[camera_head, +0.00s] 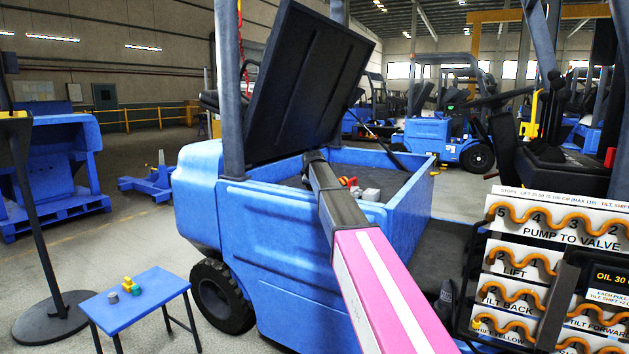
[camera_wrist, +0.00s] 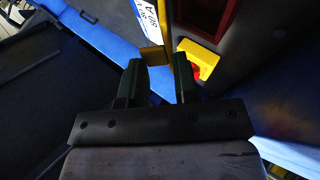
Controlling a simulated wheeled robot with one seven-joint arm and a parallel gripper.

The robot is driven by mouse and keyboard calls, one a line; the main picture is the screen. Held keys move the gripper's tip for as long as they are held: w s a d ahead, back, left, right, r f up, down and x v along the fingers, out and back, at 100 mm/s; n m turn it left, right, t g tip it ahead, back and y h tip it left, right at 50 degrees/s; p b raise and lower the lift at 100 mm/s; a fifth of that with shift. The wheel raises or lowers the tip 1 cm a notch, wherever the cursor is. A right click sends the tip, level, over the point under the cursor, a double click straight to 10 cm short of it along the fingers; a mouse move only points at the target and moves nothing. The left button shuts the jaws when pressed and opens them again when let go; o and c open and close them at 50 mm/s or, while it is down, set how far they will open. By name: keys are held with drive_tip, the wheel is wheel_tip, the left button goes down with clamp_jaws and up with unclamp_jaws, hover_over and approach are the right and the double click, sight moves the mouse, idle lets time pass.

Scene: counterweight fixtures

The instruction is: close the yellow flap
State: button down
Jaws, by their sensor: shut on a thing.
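In the wrist view, a small yellow piece (camera_wrist: 152,55), which looks like part of the yellow flap, sits between the fingertips of my gripper (camera_wrist: 158,64). The fingers stand a little apart, one on each side of it. A thin yellow edge runs up from it beside a white label. A brighter yellow block (camera_wrist: 204,62) with a red part lies just right of the right finger. In the head view my arm reaches into the blue truck's open compartment (camera_head: 395,200); my gripper and the flap cannot be made out there.
A large black cover (camera_head: 305,85) stands raised over the compartment. Small red and grey items (camera_head: 360,190) lie inside it. A blue table (camera_head: 135,300) with small parts stands at the lower left. A panel with orange hoses (camera_head: 550,260) stands at the right.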

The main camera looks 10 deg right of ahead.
drive_tip(key=shift+s+a+f+t, duration=0.3)
drive_tip(key=shift+s+a+f, duration=0.05)
drive_tip(key=shift+s+f, duration=0.2)
drive_tip(key=shift+f, duration=0.1)
drive_tip(key=c, duration=1)
unclamp_jaws()
drive_tip(key=shift+o, duration=0.2)
drive_tip(key=shift+s, duration=0.1)
drive_tip(key=v, duration=1)
drive_tip(key=shift+s+a+r, duration=0.2)
drive_tip(key=shift+s+r, duration=0.05)
drive_tip(key=shift+r, duration=0.05)
